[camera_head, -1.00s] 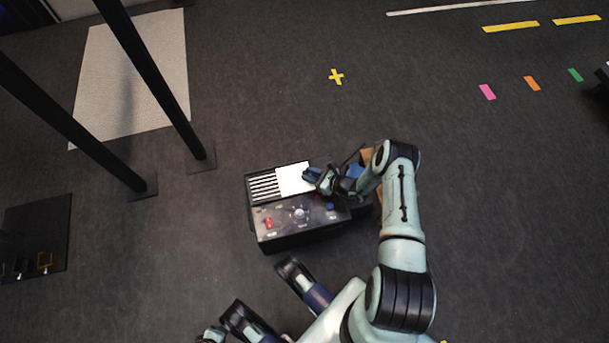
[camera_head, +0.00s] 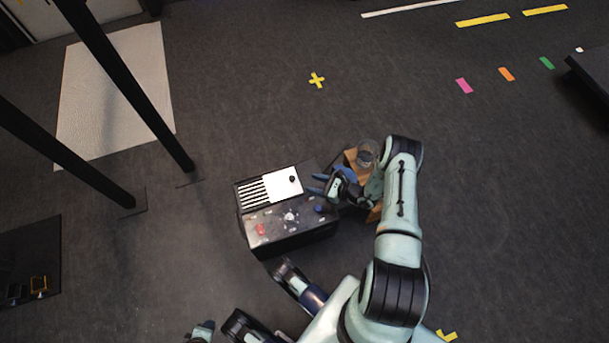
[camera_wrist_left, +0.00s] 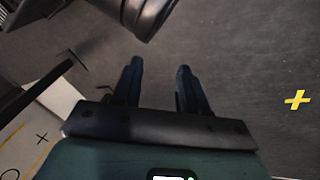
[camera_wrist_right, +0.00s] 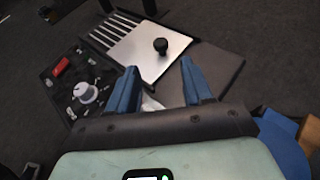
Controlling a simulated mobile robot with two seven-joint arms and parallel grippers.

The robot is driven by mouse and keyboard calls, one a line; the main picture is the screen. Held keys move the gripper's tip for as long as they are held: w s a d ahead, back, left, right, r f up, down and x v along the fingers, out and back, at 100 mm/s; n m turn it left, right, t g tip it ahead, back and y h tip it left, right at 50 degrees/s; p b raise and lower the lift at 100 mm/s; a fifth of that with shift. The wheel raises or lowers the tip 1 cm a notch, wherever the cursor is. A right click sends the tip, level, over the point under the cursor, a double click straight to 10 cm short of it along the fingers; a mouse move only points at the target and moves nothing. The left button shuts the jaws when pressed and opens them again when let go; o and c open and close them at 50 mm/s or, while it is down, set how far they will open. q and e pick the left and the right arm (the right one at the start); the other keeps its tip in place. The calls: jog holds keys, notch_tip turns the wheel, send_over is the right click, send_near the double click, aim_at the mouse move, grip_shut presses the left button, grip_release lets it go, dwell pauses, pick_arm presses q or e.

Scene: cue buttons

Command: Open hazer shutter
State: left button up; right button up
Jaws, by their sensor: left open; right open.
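The hazer (camera_head: 285,232) is a dark box on the floor with a slotted grille (camera_head: 252,194) on top. Its shutter is a flat white plate (camera_head: 279,183) with a black knob (camera_head: 292,179). The plate lies beside the visible slots, to their right. In the right wrist view, the plate (camera_wrist_right: 141,57) and knob (camera_wrist_right: 160,45) are just beyond the fingertips. My right gripper (camera_wrist_right: 160,82) is open and empty; in the head view it is right of the plate (camera_head: 318,184). My left gripper (camera_wrist_left: 157,65) is open and empty, away from the shutter.
A brown box (camera_head: 352,158) and a clear round container (camera_head: 367,152) stand right of the hazer. Black posts (camera_head: 120,100) rise at the left. Floor beyond is clear.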

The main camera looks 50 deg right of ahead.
jog(key=v, duration=0.5)
jog(key=shift+p, duration=0.4)
jog(key=shift+w+f, duration=0.1)
